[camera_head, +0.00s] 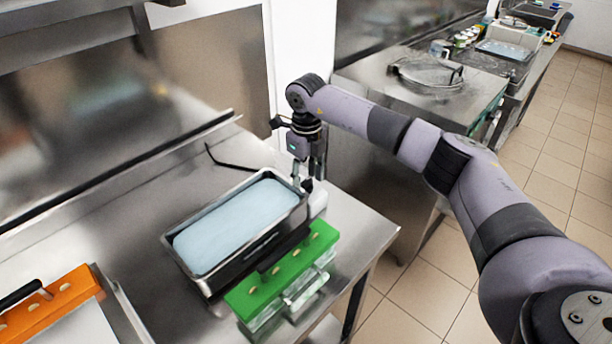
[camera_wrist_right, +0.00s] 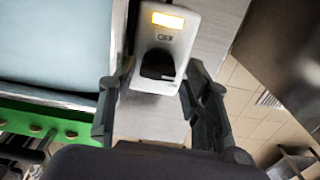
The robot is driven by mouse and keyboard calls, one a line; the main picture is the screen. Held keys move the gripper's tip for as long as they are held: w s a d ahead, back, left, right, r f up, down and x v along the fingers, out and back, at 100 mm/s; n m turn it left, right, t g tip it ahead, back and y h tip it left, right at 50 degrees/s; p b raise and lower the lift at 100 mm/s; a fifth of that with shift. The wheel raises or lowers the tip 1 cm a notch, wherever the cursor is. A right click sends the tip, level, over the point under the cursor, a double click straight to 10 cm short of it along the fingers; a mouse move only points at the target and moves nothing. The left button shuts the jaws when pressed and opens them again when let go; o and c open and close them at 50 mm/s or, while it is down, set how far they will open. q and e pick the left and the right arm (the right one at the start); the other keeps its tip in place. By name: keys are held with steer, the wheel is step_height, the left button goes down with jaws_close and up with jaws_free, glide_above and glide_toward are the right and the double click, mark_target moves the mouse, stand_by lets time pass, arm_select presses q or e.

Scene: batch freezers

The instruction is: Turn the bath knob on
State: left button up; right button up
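The bath (camera_head: 189,276) is a metal tub of pale blue liquid on the steel counter. Its white control unit (camera_head: 318,203) stands at the tub's right end, partly hidden by my right gripper. In the right wrist view the unit (camera_wrist_right: 183,35) shows a lit amber display and a black knob (camera_wrist_right: 157,66) below it. My right gripper (camera_head: 303,180) points down over the unit. In the wrist view its fingers (camera_wrist_right: 160,80) are spread, one on each side of the unit's knob end, with nothing held. Whether they touch the unit is unclear. My left gripper is not in view.
A green rack bar (camera_head: 282,270) with clear molds is along the bath's front side. An orange bar (camera_head: 50,303) is at the lower left. A black cable (camera_head: 230,165) lies behind the tub. A second steel unit (camera_head: 430,90) stands across a gap to the right.

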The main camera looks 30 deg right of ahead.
mark_target(307, 180)
steer(key=shift+o, duration=0.3)
steer(key=shift+f, duration=0.1)
steer(key=shift+a, duration=0.1)
steer(key=shift+r, duration=4.1)
